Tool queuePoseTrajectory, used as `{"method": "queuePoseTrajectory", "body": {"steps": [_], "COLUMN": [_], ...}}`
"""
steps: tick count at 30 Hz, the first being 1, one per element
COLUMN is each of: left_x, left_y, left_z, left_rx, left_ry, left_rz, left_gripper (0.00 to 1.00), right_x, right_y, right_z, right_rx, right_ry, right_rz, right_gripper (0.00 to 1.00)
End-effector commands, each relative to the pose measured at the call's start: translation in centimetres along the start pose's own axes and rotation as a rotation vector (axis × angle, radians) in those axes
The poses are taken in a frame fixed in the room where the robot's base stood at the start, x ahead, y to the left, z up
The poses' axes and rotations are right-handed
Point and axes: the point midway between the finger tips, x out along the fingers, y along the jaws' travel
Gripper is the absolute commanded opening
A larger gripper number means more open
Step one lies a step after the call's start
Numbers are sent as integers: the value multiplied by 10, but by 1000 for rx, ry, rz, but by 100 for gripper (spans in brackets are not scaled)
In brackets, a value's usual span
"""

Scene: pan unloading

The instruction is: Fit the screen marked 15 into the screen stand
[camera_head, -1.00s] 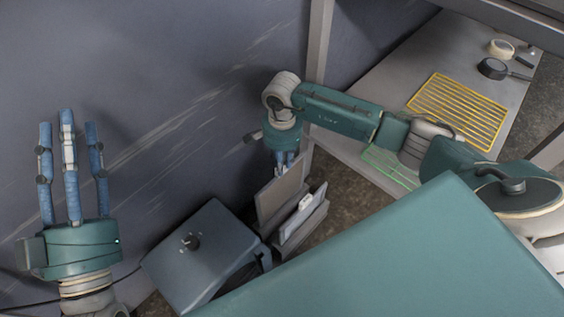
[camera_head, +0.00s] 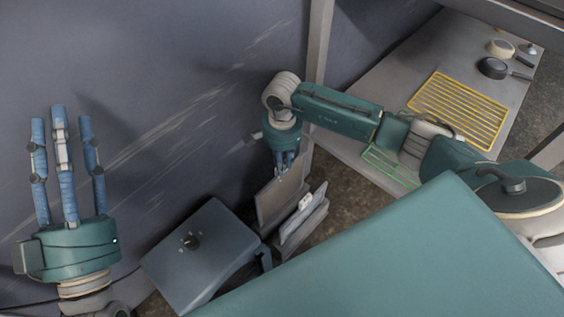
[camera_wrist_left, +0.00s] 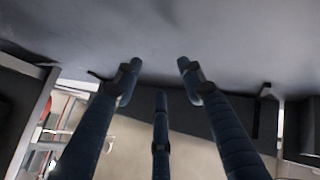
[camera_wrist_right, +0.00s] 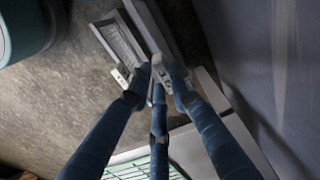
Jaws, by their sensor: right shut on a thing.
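My right gripper (camera_head: 287,165) is shut on the top edge of a grey flat screen (camera_head: 281,202), which stands nearly upright. In the right wrist view the fingertips (camera_wrist_right: 160,82) close on a pale block at the screen's top. No number is legible on it. Right beside it, a second panel with a white tag (camera_head: 305,202) leans in a grey slotted holder (camera_head: 303,235), which looks like the screen stand. Whether the held screen's lower edge sits in a slot is hidden. My left gripper (camera_head: 63,140) is open and empty, fingers up, far to the left.
A dark blue-grey box with a knob (camera_head: 205,255) stands just left of the screens. A wall is behind. A shelf (camera_head: 395,85) at upper right bears a yellow rack (camera_head: 459,110) and a black pan (camera_head: 492,67). A green rack (camera_head: 390,167) lies nearer.

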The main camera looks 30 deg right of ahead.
Motion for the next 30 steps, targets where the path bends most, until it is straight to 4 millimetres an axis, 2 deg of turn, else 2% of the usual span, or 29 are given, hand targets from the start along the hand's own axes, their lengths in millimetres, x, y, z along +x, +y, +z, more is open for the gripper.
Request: {"method": "queuePoseTrajectory", "body": {"steps": [30], "left_x": [0], "left_y": [2], "left_z": [-14], "left_rx": [-3], "left_ry": [65], "left_rz": [3], "left_gripper": [40], "right_x": [3], "right_y": [0], "right_z": [0], "right_rx": [0], "right_ry": [0], "right_rz": [-1], "right_gripper": [0]}}
